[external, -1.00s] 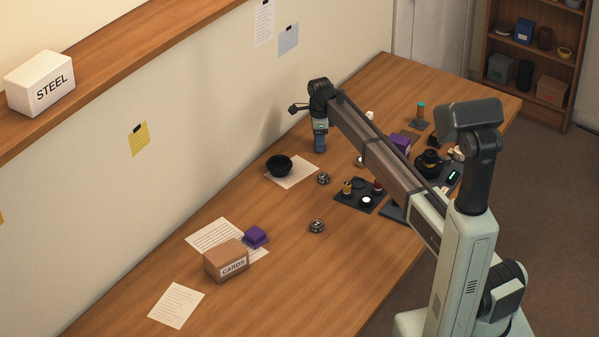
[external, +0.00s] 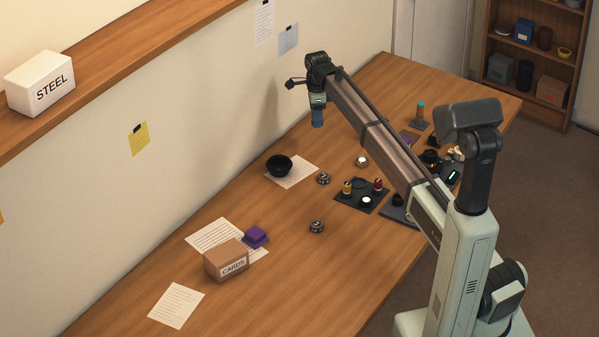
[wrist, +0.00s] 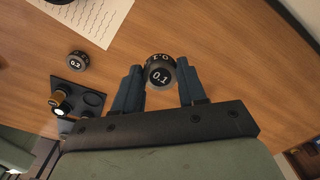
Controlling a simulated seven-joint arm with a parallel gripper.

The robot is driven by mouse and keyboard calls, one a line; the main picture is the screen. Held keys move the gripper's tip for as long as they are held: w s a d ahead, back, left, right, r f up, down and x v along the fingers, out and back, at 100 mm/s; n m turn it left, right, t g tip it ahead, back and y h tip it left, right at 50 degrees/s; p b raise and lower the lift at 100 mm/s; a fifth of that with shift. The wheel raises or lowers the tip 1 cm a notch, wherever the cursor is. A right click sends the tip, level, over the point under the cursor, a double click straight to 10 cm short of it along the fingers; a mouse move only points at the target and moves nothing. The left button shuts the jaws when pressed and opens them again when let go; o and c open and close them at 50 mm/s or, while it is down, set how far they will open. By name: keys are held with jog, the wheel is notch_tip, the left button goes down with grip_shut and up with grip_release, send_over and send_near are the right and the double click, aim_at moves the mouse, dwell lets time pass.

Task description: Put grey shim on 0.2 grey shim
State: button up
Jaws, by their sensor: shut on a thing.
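My gripper (external: 317,122) is raised above the far part of the table, fingers pointing down. In the wrist view, my gripper (wrist: 157,88) is shut on a dark grey round shim (wrist: 160,74) marked 0.1, held between the blue fingertips. The 0.2 grey shim (wrist: 77,60) lies flat on the table, apart from my gripper, between the printed sheet and the black tray. In the external view, the 0.2 grey shim (external: 323,178) appears to be the small ring right of the sheet. The held shim is not clearly visible there.
A black tray (external: 349,203) with small parts stands close to the 0.2 shim. A black bowl (external: 279,165) sits on a printed sheet (external: 300,175). Another small ring (external: 317,226) lies nearer the front. Bare wood surrounds it.

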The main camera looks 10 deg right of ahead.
jog(key=s+a+r, duration=0.2)
jog(key=s+a, duration=0.1)
jog(key=s, duration=0.3)
jog(key=n, duration=0.2)
send_over(323, 176)
jog(key=shift+f, duration=4.9)
jog(key=shift+f, duration=0.1)
jog(key=o, duration=1)
jog(key=shift+o, duration=0.2)
notch_tip(323, 176, up, 12)
